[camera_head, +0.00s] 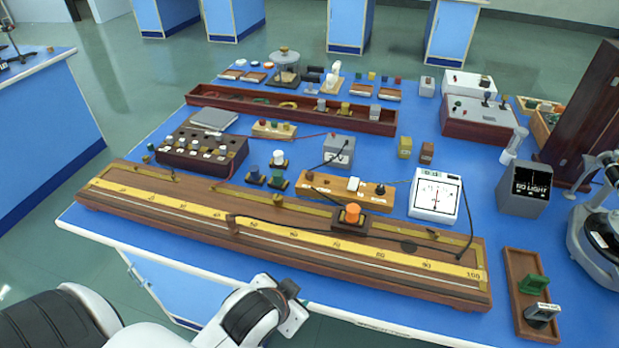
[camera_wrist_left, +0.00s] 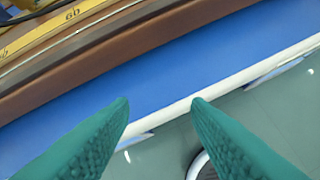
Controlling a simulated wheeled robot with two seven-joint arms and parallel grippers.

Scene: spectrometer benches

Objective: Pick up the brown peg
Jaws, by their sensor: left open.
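A small brown block (camera_head: 427,152) stands farther back, beside a yellow block. My left gripper (camera_head: 293,312) is low at the table's front edge, in front of the metre bridge. In the left wrist view its two green fingers (camera_wrist_left: 160,103) are apart with nothing between them, over the white table edge. My right gripper is in neither view.
An orange-knobbed piece (camera_head: 351,214) sits on the metre bridge. A white meter (camera_head: 436,194) and a wooden strip with terminals (camera_head: 345,190) stand behind it. A wooden tray (camera_head: 513,290) lies at right. Blue tabletop (camera_head: 240,264) is bare along the front edge.

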